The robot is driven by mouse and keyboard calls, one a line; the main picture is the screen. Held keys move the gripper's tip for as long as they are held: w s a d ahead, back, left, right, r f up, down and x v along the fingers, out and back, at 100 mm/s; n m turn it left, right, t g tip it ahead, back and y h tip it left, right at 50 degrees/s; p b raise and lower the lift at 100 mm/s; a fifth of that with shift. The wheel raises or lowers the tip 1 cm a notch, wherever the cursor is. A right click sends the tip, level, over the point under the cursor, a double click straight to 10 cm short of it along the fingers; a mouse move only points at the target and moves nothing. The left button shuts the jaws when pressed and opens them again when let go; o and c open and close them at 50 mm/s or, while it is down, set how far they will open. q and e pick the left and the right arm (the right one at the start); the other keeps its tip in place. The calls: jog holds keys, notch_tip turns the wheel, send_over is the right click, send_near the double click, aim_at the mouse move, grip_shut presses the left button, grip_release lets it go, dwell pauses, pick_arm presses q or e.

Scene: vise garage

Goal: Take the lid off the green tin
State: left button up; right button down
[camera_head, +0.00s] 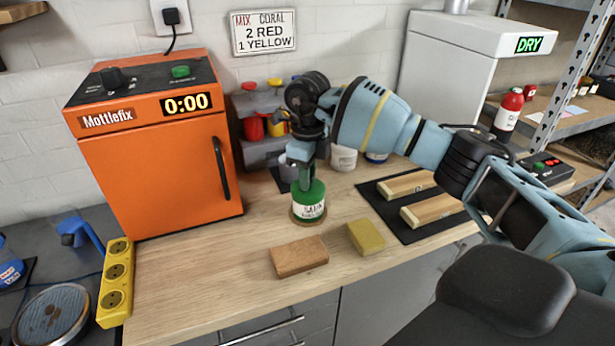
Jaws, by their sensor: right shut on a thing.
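The green tin (309,209), with a white label, stands upright on a round brown pad on the wooden worktop. My right gripper (303,182) points down at its top and is shut on the lid. The fingers partly hide the lid, and I see no clear gap between the lid and the tin. My left gripper is not in view.
A brown block (300,257) and a yellow block (366,237) lie in front of the tin. An orange oven (160,165) stands at left. A black mat (385,207) with wooden pieces lies at right.

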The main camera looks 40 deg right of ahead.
jog(key=shift+r, duration=0.3)
notch_tip(320, 180, up, 3)
jog(key=shift+f, duration=0.2)
jog(key=s+a+r, duration=0.1)
jog(key=s+a, duration=1)
jog(key=shift+a+r, duration=0.2)
jog(key=shift+a, duration=0.1)
